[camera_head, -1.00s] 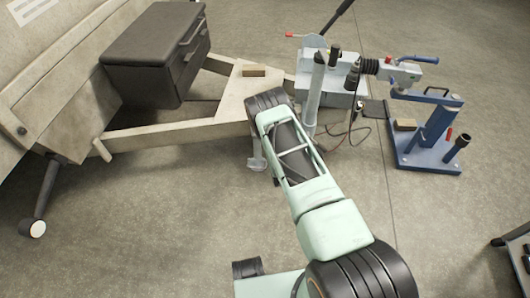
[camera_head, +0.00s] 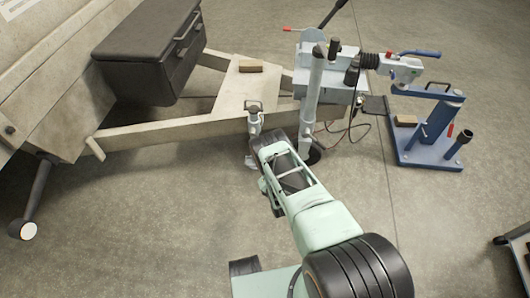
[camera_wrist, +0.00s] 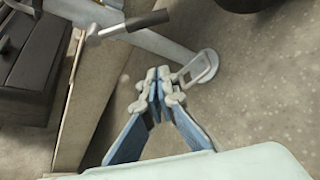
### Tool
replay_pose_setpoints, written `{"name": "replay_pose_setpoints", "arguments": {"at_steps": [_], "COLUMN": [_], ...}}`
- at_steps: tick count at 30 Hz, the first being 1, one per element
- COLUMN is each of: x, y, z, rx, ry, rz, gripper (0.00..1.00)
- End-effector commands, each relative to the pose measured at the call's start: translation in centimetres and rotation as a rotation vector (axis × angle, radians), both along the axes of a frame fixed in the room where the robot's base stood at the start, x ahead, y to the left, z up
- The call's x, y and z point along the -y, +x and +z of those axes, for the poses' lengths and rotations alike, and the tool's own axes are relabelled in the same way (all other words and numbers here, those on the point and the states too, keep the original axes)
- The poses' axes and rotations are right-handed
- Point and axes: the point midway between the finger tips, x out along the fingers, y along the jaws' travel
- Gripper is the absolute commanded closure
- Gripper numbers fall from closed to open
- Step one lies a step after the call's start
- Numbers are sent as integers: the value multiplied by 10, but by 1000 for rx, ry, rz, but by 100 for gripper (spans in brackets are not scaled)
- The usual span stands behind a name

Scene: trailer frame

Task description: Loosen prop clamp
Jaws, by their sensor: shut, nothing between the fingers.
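The prop (camera_head: 254,125) is a slim grey post beside the beige trailer beam, with a dark handle at its top in the head view. In the wrist view the prop's grey tube (camera_wrist: 172,42) slants down to a round foot plate (camera_wrist: 204,67). A lever with a black grip (camera_wrist: 147,20) crosses the tube's upper part and looks like the clamp handle. My gripper (camera_wrist: 163,75) has blue fingers, tips together and empty. In that picture it lies just below the tube and left of the foot plate; the depth gap is unclear.
The trailer frame (camera_head: 180,132) carries a dark box (camera_head: 145,55) and a wooden block (camera_head: 250,66). A jockey wheel post (camera_head: 314,95) stands close right of the prop. A blue stand (camera_head: 430,150) under the coupling is farther right.

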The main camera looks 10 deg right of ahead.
Motion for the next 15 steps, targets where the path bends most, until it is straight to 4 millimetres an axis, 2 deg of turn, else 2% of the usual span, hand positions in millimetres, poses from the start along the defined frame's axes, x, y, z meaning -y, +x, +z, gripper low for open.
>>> {"name": "replay_pose_setpoints", "arguments": {"at_steps": [5,15], "x": [-1,-4], "y": [16,77], "z": [-8,-35], "rx": [3,4], "ry": [3,2], "rz": [-2,-2], "gripper": [100,100]}}
